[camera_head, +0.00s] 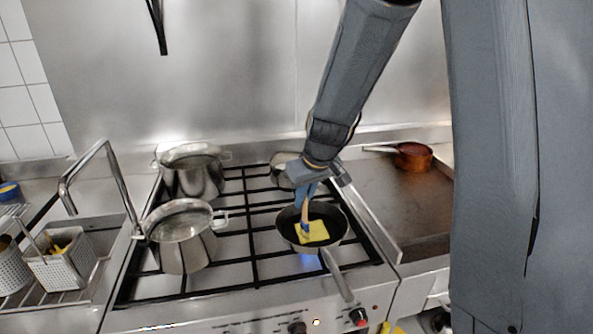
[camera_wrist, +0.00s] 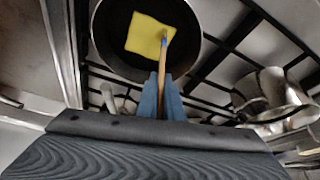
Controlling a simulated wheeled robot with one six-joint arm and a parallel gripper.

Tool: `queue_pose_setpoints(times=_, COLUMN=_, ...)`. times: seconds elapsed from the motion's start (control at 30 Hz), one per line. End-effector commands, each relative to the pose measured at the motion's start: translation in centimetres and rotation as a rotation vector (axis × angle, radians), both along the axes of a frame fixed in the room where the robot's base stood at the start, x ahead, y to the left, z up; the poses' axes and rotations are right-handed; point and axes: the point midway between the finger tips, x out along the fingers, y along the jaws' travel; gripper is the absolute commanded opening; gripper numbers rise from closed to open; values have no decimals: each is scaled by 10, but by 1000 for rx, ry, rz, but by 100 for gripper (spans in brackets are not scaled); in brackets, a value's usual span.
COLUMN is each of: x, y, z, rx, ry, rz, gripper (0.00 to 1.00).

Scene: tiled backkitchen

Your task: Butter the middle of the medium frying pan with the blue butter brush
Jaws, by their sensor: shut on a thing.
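A dark frying pan (camera_head: 284,226) sits on the front right of the gas stove, its handle pointing toward the front edge. A yellow square patch (camera_head: 318,236) lies in the middle of the pan; it also shows in the wrist view (camera_wrist: 142,38). My gripper (camera_head: 306,194) points down over the pan, its blue fingers shut on the handle of the brush (camera_wrist: 161,66). The brush has a wooden handle and a blue part near its lower end. Its tip is at the yellow patch's edge; whether it touches is hard to tell. The wrist view shows my fingers (camera_wrist: 162,98) around the handle.
Two steel pots (camera_head: 196,172) (camera_head: 182,240) stand on the left of the stove. Another pan (camera_head: 284,165) is partly hidden behind my gripper. A copper pan (camera_head: 413,156) rests on the flat plate at right. A blue flame (camera_head: 309,262) shows under the frying pan.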

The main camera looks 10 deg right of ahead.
Motion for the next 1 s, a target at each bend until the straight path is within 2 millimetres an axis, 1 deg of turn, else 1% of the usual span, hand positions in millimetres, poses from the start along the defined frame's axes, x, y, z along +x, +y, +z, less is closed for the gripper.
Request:
queue_pose_setpoints(times=0.17, x=-1, y=13, z=1, rx=0, ry=2, rz=-5, gripper=0)
queue_pose_setpoints(times=0.23, x=0, y=11, z=12, rx=0, ry=-2, rz=-7, gripper=0)
queue_pose_setpoints(times=0.27, x=0, y=11, z=21, rx=-1, ry=-4, rz=-7, gripper=0)
queue_pose_setpoints(times=0.3, x=0, y=10, z=24, rx=-2, ry=-1, rz=-7, gripper=0)
queue_pose_setpoints(times=0.8, x=0, y=10, z=68, rx=-2, ry=-1, rz=-8, gripper=0)
queue_pose_setpoints(times=1.0, x=0, y=10, z=80, rx=-2, ry=1, rz=-9, gripper=0)
